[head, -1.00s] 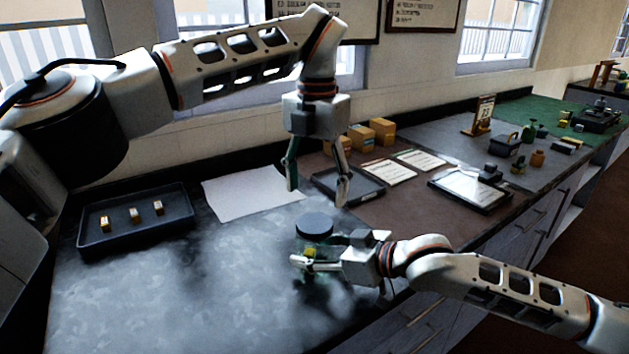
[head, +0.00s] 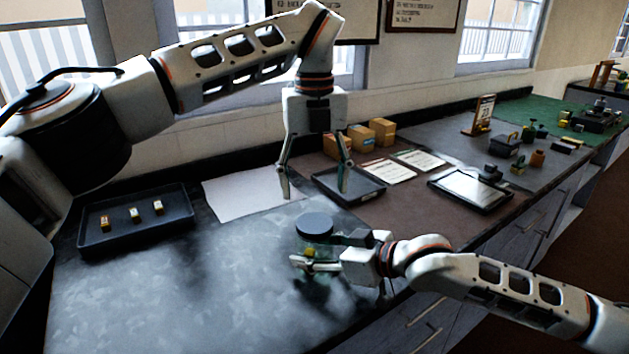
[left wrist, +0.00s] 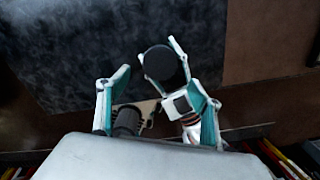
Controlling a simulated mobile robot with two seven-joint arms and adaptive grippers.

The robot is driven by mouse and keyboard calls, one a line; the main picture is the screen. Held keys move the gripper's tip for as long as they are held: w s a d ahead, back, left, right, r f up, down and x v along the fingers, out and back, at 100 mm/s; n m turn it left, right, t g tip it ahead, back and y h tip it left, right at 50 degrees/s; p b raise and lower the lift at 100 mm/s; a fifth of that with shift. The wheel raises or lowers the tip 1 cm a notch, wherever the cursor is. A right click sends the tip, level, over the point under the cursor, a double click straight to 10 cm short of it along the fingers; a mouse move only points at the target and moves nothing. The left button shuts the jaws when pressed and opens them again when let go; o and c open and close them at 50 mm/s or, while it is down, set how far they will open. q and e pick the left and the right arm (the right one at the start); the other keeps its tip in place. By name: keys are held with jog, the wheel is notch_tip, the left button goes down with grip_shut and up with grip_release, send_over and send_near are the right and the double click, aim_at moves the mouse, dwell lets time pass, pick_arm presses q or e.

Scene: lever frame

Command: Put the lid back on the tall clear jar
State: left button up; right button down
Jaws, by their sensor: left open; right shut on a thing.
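The tall clear jar (head: 318,268) stands upright near the counter's front edge, a yellow piece (head: 310,252) showing through it. The dark round lid (head: 314,224) sits level at the jar's top; I cannot tell how firmly it is seated. In the left wrist view the lid (left wrist: 161,64) shows from above. My right gripper (head: 306,264) is shut on the jar from the right, hiding part of its side. My left gripper (head: 316,192) is open and empty, pointing down above the lid and apart from it.
A dark tray (head: 170,226) with small yellow-labelled pieces is at the left. A white sheet (head: 250,192), another tray (head: 335,192), small boxes (head: 371,134) and a framed panel (head: 468,187) lie farther back. The counter left of the jar is clear.

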aim_at(315, 222)
pick_arm(q)
jog(key=shift+f, duration=3.95)
jog(key=shift+c, duration=0.3)
jog(key=c, duration=1.1)
jog(key=o, duration=1.3)
notch_tip(315, 222, up, 12)
jog(key=shift+r, duration=0.1)
